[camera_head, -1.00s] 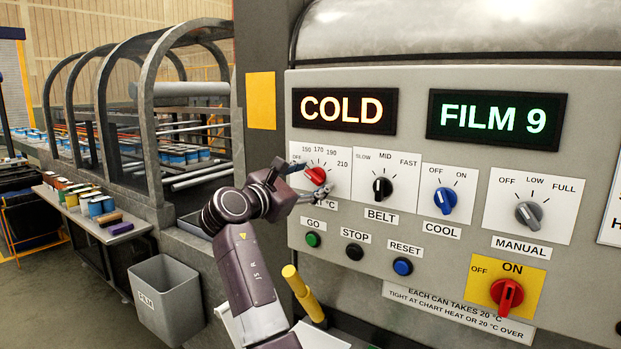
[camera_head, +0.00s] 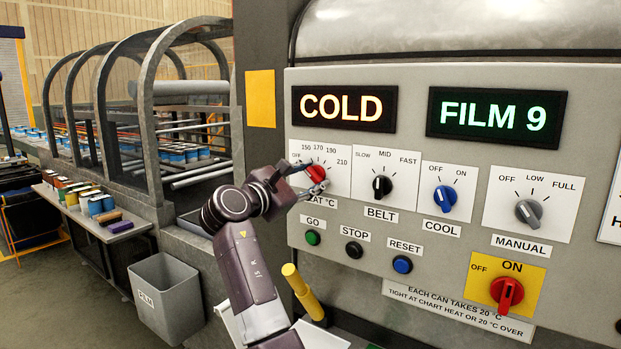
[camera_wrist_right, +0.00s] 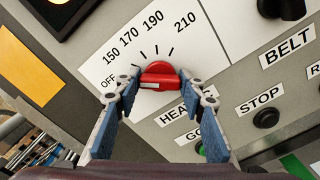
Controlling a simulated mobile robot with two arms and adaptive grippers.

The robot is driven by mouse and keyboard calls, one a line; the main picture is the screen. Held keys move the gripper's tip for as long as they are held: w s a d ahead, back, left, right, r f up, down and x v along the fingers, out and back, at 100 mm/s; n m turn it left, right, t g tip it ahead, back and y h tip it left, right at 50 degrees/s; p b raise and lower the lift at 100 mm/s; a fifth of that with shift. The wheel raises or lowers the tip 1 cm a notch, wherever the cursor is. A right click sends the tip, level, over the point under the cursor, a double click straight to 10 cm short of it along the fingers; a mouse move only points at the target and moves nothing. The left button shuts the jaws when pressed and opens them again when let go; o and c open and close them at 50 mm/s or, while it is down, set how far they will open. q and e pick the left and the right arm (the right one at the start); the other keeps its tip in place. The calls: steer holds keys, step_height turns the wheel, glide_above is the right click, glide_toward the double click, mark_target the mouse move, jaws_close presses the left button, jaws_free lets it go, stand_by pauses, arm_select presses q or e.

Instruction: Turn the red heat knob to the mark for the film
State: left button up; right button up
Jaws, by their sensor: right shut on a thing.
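The red heat knob (camera_head: 315,173) is at the left end of the grey control panel, on a white dial plate. In the right wrist view the knob (camera_wrist_right: 158,76) has a white line on its left end, toward the OFF side. Marks for OFF, 150, 170, 190 and 210 fan around it. My right gripper (camera_head: 313,178) is shut on the knob, with one finger on each side, as the right wrist view (camera_wrist_right: 160,80) shows. The green display (camera_head: 492,119) reads FILM 9 and the other display (camera_head: 344,109) reads COLD. My left gripper is not in view.
The belt knob (camera_head: 382,187), blue cool knob (camera_head: 445,199) and manual knob (camera_head: 528,213) are to the right. The green GO button (camera_head: 313,239) sits just below my gripper. A red ON/OFF switch (camera_head: 507,293) is lower right. A yellow-topped post (camera_head: 302,292) stands below the panel.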

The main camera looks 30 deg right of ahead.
steer(key=m, duration=0.2)
steer(key=shift+m, duration=0.4)
steer(key=m+b, duration=0.1)
steer(key=m, duration=0.1)
steer(key=shift+f+m, duration=0.15)
steer(key=shift+m, duration=0.15)
steer(key=m+b, duration=0.2)
steer(key=m, duration=0.3)
steer(key=m+b, duration=0.2)
steer(key=m, duration=0.4)
steer(key=shift+f+b, duration=0.1)
steer(key=shift+b, duration=0.2)
steer(key=m+b, duration=0.2)
steer(key=m, duration=0.3)
steer(key=shift+m, duration=0.3)
steer(key=o, duration=0.9)
steer(key=shift+o, duration=1.3)
steer(key=shift+a, duration=0.1)
